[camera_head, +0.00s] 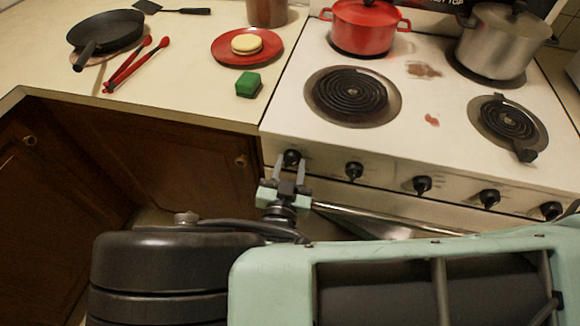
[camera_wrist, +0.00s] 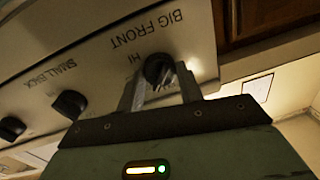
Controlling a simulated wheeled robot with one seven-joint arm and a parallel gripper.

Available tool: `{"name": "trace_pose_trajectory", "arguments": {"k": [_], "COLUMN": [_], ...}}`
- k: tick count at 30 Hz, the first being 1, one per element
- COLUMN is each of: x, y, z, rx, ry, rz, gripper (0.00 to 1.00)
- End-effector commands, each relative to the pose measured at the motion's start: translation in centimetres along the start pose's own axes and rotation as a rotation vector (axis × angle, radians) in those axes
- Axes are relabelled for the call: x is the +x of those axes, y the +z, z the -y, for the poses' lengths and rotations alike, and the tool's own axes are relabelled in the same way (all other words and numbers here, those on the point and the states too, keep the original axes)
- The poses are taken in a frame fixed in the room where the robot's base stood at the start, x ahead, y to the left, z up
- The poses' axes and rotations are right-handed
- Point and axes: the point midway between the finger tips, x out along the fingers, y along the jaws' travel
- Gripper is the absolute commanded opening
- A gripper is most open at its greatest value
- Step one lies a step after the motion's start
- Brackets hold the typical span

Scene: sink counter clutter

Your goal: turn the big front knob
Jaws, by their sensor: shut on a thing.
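The big front knob (camera_head: 291,156) is the black knob at the far left of the stove's front panel. In the wrist view the knob (camera_wrist: 157,68) sits under the upside-down label "BIG FRONT", with "HI" beside it. My gripper (camera_head: 291,169) is at this knob, one finger on each side. In the wrist view my gripper (camera_wrist: 161,84) is shut on the knob. The fingers hide part of the knob, and its exact turn angle is hard to read.
Other knobs run to the right, among them the small back knob (camera_wrist: 69,104). An oven handle (camera_head: 390,217) lies below the panel. A red pot (camera_head: 362,28) and a steel pot (camera_head: 492,45) stand on rear burners. The front coils (camera_head: 350,92) are bare, and a green block (camera_head: 248,84) lies on the counter.

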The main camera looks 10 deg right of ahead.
Motion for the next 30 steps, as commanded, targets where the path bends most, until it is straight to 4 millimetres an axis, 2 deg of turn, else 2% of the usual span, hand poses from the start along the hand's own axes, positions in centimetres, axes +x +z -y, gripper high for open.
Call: {"name": "trace_pose_trajectory", "arguments": {"k": [21,30], "x": [0.06,0.04], "y": [-0.19,-0.23], "z": [0.09,0.18], "rx": [-0.549,-0.689], "ry": [0.009,0.010], "rz": [0.042,0.051], "gripper": [0.14,0.14]}}
